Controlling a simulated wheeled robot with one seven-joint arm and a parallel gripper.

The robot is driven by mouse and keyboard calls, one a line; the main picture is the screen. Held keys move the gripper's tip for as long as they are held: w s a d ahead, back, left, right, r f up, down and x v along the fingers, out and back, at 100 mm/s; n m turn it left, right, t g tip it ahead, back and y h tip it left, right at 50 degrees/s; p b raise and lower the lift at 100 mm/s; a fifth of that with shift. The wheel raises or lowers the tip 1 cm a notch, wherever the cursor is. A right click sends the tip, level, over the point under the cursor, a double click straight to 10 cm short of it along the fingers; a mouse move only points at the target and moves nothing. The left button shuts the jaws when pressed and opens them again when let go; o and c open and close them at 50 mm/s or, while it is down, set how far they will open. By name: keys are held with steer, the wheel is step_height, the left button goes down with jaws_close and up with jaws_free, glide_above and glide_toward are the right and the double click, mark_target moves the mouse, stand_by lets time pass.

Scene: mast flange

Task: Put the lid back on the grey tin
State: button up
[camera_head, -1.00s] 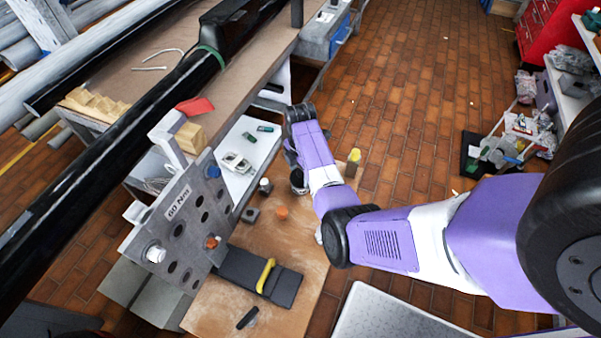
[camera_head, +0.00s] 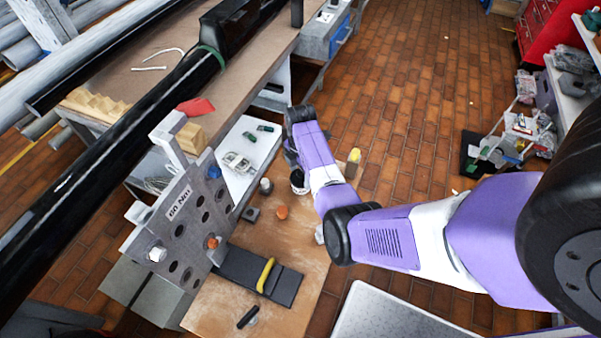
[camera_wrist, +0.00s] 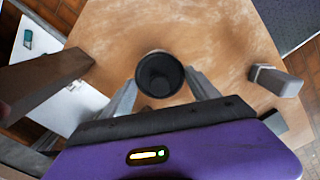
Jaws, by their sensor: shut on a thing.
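My gripper (camera_wrist: 161,86) has its two fingers on either side of a round dark thing (camera_wrist: 160,76) with a black rim and a dark grey middle. I cannot tell whether this is the lid or the mouth of a container. In the head view my gripper is largely hidden by the purple arm; a pale pot with a dark top (camera_head: 298,184) shows beside it over the wooden board. A small grey cylinder (camera_head: 266,186) stands to its left. I cannot tell for certain which of these is the grey tin.
The wooden board (camera_head: 300,255) also holds an orange cap (camera_head: 282,212), a black block with a yellow handle (camera_head: 262,275) and a yellow-topped item (camera_head: 353,160). A grey flange plate (camera_head: 190,210) stands at the left. A grey block (camera_wrist: 275,80) lies right in the wrist view.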

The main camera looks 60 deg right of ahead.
steer(key=o, duration=1.5)
steer(key=shift+r, duration=0.15)
steer(key=shift+r+p, duration=3.2)
steer(key=shift+r, duration=0.2)
jaws_close()
